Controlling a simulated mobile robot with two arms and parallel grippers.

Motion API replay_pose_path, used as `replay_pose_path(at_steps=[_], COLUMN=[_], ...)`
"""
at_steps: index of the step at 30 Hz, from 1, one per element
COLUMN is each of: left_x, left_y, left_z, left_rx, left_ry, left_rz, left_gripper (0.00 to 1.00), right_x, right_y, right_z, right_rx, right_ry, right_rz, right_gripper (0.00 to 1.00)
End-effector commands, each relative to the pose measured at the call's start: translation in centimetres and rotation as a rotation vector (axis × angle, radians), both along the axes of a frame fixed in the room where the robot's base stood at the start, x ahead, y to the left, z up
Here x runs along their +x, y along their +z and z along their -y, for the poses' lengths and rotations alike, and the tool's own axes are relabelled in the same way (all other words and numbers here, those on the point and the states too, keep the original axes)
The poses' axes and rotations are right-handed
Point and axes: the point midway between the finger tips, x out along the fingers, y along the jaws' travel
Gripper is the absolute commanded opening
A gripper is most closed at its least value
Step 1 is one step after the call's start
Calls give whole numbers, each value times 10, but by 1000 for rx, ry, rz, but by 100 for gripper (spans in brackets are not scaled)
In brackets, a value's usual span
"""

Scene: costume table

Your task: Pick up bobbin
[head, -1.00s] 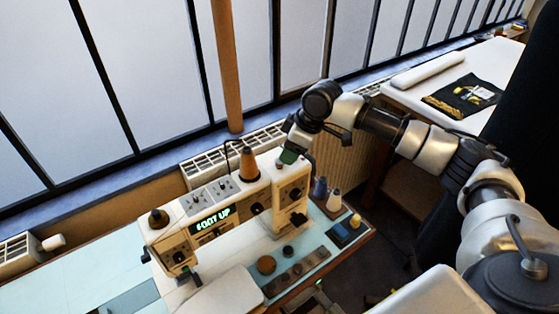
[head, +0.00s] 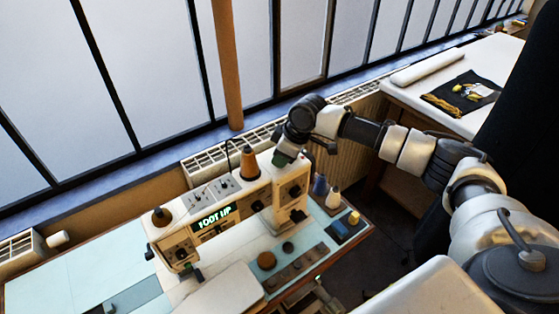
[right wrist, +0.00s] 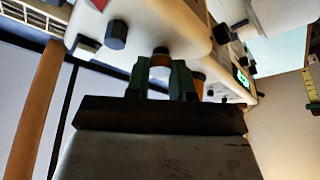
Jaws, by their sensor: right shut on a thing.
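A small pale spool, which I take to be the bobbin (right wrist: 160,63), is between the two green fingers of my right gripper in the right wrist view. Its upper part looks brownish. My right gripper (head: 284,158) is shut on it, at the top of the right end of the cream sewing machine (head: 240,208). In the head view the bobbin is hidden by the gripper. Whether the bobbin still touches the machine I cannot tell. My left gripper is not in view.
An orange thread cone (head: 249,164) stands on the machine, left of my right gripper. Thread spools (head: 333,197) and a small blue box (head: 339,230) lie on the table to the right. A radiator (head: 345,155) and windows are behind. A white table (head: 500,60) is at the upper right.

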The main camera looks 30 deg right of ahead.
Motion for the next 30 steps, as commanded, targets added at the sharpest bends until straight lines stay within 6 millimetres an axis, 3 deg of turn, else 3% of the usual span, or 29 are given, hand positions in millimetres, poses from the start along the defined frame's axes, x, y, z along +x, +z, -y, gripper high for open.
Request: replay_pose_path(at_steps=[10,17,30], left_x=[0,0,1], left_y=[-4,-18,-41], left_z=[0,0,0], left_rx=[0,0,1], left_ry=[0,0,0], left_rz=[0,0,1], left_gripper=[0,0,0], right_x=[1,1,-64], right_y=[8,39,89], right_z=[0,0,56], right_rx=[2,1,-1], right_ry=[0,0,-3], right_rz=[3,7,1], right_gripper=[1,1,1])
